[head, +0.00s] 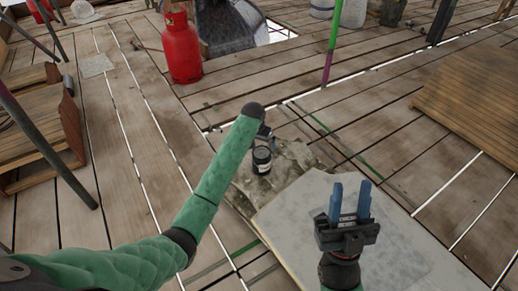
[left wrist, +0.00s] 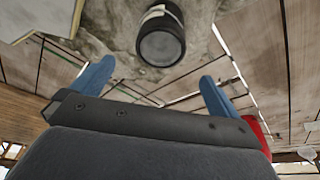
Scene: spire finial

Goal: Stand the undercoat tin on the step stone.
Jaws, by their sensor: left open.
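The undercoat tin (head: 261,160), dark with a pale label band, stands upright on a rough, flat grey-brown stone (head: 285,165), which looks like the step stone. In the left wrist view the tin (left wrist: 162,40) shows its dark round end and pale band, with the stone (left wrist: 110,25) around it. My left gripper (head: 266,133) is just beyond the tin in the head view, partly hidden by my arm. Its blue fingers (left wrist: 155,85) are spread with nothing between them, and the tin is apart from them. My right gripper (head: 350,202) is open and empty over a pale slab.
The pale flat slab (head: 330,250) lies in front of the stone. A red gas cylinder (head: 181,48) stands at the back left, near an opening in the plank floor. A green and purple pole (head: 332,45) rises behind. Stacked boards (head: 470,95) lie at right.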

